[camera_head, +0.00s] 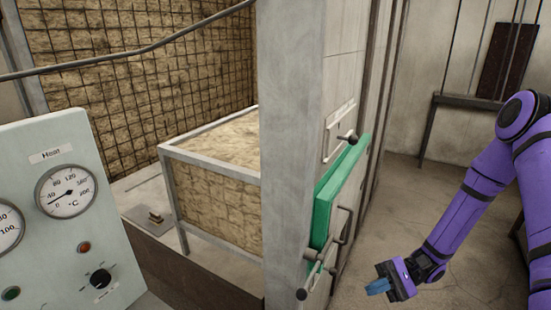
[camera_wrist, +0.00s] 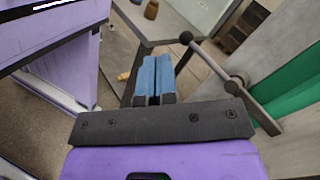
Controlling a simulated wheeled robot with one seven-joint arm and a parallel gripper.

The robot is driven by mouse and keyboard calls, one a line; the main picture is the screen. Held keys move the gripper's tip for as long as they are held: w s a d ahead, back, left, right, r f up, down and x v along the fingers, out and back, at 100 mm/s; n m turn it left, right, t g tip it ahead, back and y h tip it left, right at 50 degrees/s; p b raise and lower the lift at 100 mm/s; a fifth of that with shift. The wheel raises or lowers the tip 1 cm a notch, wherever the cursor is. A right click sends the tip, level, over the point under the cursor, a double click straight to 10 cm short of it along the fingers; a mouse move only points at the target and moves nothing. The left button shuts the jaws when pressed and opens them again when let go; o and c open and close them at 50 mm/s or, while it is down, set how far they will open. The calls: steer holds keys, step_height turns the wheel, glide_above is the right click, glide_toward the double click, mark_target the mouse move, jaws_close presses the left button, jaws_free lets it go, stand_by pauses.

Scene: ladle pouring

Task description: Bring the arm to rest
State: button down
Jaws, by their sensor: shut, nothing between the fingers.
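My gripper (camera_head: 377,287) is at the lower right of the head view, at the end of my purple arm, with its blue fingers pointing left. In the wrist view the two blue fingers (camera_wrist: 154,77) lie side by side, shut, with nothing between them. In the head view my gripper is in open air to the right of the green door (camera_head: 336,190) and its handle bars, and appears apart from them. My arm is bent, coming down from the right edge.
A grey control panel (camera_head: 70,220) with dials, a knob and lamps stands at left. A grey post (camera_head: 287,150) stands left of the green door. A dark bar with a round knob (camera_wrist: 187,38) is close beyond the fingers in the wrist view. Open floor (camera_head: 430,190) lies behind my arm.

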steer(key=s+d+r+n+t+h, duration=0.1)
steer(key=s+d+r+n+h, duration=0.15)
steer(key=r+h, duration=0.6)
steer(key=s+d+r+n+t+h, duration=0.1)
steer(key=r+n+t+h, duration=0.2)
steer(key=r, duration=1)
steer(key=s+d+r+n+t+h, duration=0.1)
steer(key=s+d+r+t+h, duration=0.2)
steer(key=s+r, duration=0.7)
steer(key=shift+s+d+r+t+h, duration=0.2)
steer(key=shift+r+t+h, duration=1.05)
steer(key=shift+r+t, duration=1.2)
steer(key=shift+a+n, duration=0.1)
steer(key=shift+n, duration=0.15)
